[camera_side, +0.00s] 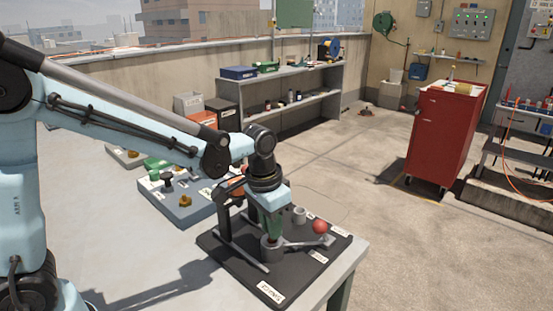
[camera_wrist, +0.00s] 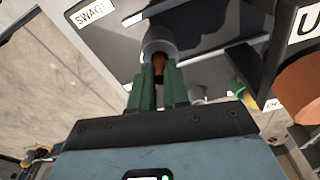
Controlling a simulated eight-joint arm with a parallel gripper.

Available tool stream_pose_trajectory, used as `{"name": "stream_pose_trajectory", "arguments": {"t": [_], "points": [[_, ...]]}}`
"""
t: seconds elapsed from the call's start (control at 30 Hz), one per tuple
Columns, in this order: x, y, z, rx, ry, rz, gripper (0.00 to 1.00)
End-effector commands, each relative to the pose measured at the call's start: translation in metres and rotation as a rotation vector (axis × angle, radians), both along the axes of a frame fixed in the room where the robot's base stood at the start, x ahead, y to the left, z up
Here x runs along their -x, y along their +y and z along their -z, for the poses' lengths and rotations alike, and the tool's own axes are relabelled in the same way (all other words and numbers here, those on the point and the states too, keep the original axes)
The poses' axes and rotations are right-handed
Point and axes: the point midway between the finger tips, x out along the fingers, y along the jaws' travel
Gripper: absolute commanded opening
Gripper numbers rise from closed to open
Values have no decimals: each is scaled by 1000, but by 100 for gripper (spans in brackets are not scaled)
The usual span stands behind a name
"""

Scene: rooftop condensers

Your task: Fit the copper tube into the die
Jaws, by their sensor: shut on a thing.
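My gripper (camera_wrist: 158,85) has green fingers and is shut on the copper tube (camera_wrist: 159,66). Only a short orange-brown stretch of the tube shows between the fingers in the wrist view. Its far end meets the mouth of the grey round die (camera_wrist: 160,46); how deep it sits inside, I cannot tell. In the side view my gripper (camera_side: 270,222) points down, directly above the grey cylindrical die (camera_side: 271,253), with the fingertips close to its top. The tube is hidden by the fingers there. The die stands on a black base plate (camera_side: 235,257) with white labels.
A lever with a red ball knob (camera_side: 320,227) stands right of the die. A small grey cylinder (camera_side: 299,214) is behind it. A blue-grey tray (camera_side: 165,203) with fittings lies to the left. The plate is near the table's right edge. The near tabletop is clear.

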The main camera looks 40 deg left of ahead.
Motion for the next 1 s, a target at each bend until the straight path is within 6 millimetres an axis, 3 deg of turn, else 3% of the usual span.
{"name": "stream_pose_trajectory", "arguments": {"t": [0.87,0.9,1.0], "points": [[0,0,13,0,0,0,0],[0,0,13,0,0,0,18],[0,0,13,0,0,0,34]]}}
